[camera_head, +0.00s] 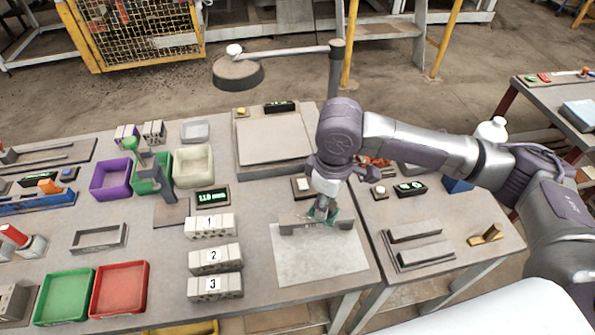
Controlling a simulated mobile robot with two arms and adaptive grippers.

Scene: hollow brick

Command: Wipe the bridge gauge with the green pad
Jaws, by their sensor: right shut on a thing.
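My right gripper (326,206) points down over the light mat (315,262) at the front of the table. It is shut on the green pad (333,212), of which only small teal parts show around the fingers. The bridge gauge (293,227), a low grey bar, lies across the far part of the mat, right beneath the gripper. The pad is at the gauge's top or just in front of it; I cannot tell whether they touch. The gripper hides part of the gauge. My left gripper is not in view.
Hollow bricks marked 1, 2 and 3 (214,257) stand in a column left of the mat. A display (212,196) stands behind them. Green (64,297) and red (120,288) trays lie front left. A slotted fixture (415,245) lies right. The mat's front is clear.

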